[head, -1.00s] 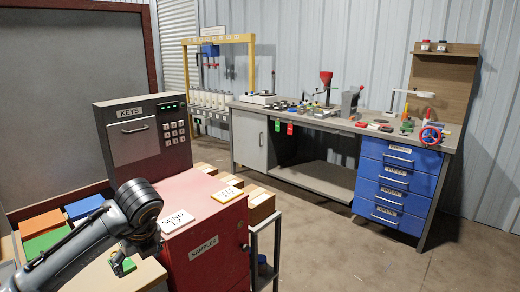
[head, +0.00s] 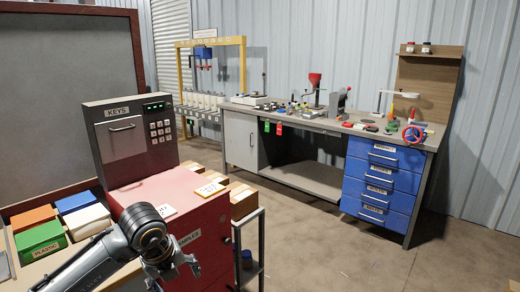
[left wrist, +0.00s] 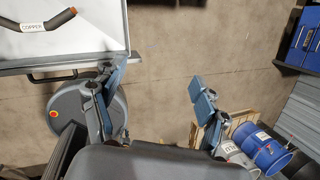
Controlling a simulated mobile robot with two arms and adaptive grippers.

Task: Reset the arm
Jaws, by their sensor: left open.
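My left arm enters the head view from the bottom left. My left gripper (head: 174,277) hangs in front of the red samples cabinet (head: 212,238). Its fingers are apart and nothing shows between them. In the left wrist view the two fingers of my left gripper (left wrist: 158,82) are spread wide, with bare floor between them. A dark bent cable piece (left wrist: 62,18) with a COPPER label lies on a white surface at the top left of that view. My right gripper is not in view.
Green plastic (head: 40,240), orange (head: 33,218), blue (head: 74,201) and white bins (head: 86,221) stand left of the cabinet. A keys box (head: 128,140) stands behind it. A workbench (head: 310,121) lines the back wall. Open floor (head: 315,250) lies right.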

